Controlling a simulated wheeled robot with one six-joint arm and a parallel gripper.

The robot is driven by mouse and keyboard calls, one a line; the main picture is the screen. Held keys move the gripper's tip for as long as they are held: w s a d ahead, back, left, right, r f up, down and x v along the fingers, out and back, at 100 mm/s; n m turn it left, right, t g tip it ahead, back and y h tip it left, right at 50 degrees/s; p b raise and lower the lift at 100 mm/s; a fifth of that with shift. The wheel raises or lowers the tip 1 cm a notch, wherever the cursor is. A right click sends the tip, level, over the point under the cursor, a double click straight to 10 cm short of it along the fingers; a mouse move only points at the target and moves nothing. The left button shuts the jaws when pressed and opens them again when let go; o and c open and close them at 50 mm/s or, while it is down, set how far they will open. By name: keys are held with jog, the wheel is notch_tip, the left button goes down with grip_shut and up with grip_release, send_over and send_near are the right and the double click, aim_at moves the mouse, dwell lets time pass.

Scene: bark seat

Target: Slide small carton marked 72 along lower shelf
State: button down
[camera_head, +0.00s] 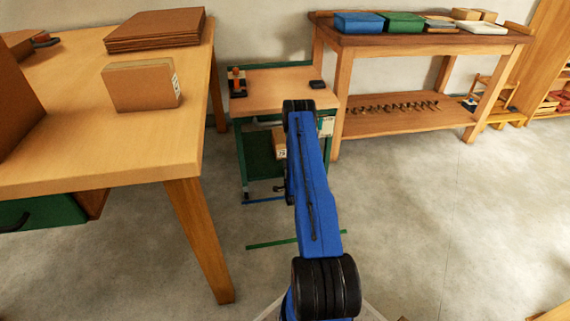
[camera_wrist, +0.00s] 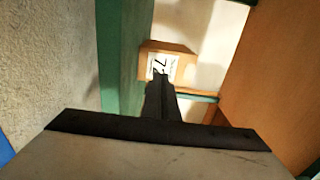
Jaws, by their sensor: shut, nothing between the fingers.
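The small carton (camera_wrist: 183,52) is brown with a white label reading 72, which looks turned on its side in the wrist view. In the head view, part of the carton (camera_head: 279,140) shows beside my blue arm, inside the small green-framed bench. The bench's lower shelf (camera_head: 259,163) is dark green, and my arm hides its right part. My gripper (camera_wrist: 160,77) is shut, with its fingertips over the lower edge of the label in the wrist view. I cannot tell whether they touch the carton. Nothing shows between the fingers.
The small bench's wooden top (camera_head: 275,92) is above the shelf. A green post (camera_wrist: 124,55) stands left of the carton in the wrist view. A large wooden table (camera_head: 120,150) with another carton (camera_head: 140,86) is at left. Concrete floor (camera_head: 440,220) is open at right.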

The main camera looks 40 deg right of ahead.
jog(key=v, duration=0.8)
notch_tip(320, 180, up, 6)
send_near(279, 138)
jog(key=shift+w+d+f, duration=0.25)
jog(key=shift+d+f, duration=0.1)
jog(key=shift+f, duration=0.3)
jog(key=x, duration=1.1)
jog(key=shift+w+d, duration=0.15)
jog(key=shift+d, duration=0.05)
